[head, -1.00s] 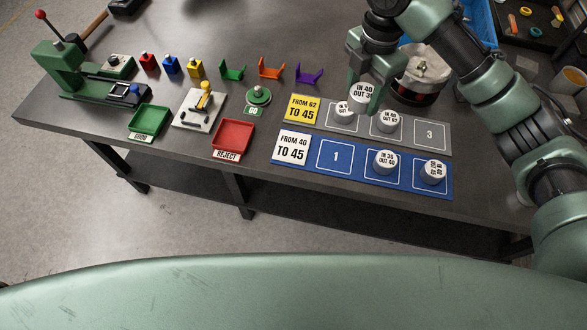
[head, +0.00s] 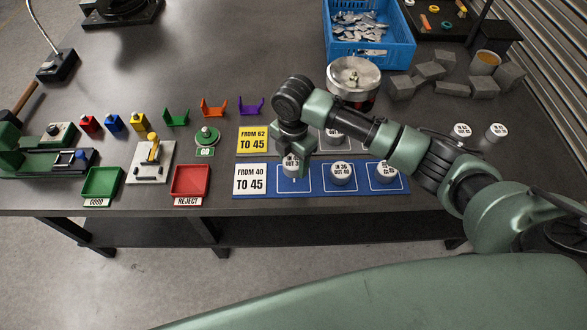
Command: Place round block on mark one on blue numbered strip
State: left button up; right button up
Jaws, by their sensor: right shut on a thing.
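The blue numbered strip (head: 318,193) lies along the near side of the bench, with a white "FROM 40 TO 45" label at its left end. My right gripper (head: 291,157) points down over its first square and is shut on a grey round block (head: 292,169) with a white printed top. The block is at mark one, and the numeral is largely covered. I cannot tell whether the block touches the strip. Another round block (head: 342,174) sits on the second square and one more (head: 384,172) on the third. My left gripper is out of view.
A grey strip with a yellow label (head: 253,140) lies just behind, partly hidden by my right arm; a round block (head: 333,137) shows on it. A green tray (head: 102,196) and red tray (head: 172,194) stand left. A blue crate (head: 340,48) stands at the back.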

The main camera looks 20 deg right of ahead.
aim_at(293, 172)
jog(key=shift+f, duration=2.1)
jog(key=shift+f, duration=0.1)
jog(key=o, duration=1.6)
notch_tip(293, 172, up, 12)
jog(key=shift+r+b, duration=0.15)
jog(key=shift+b, duration=0.35)
jog(key=shift+s, duration=0.1)
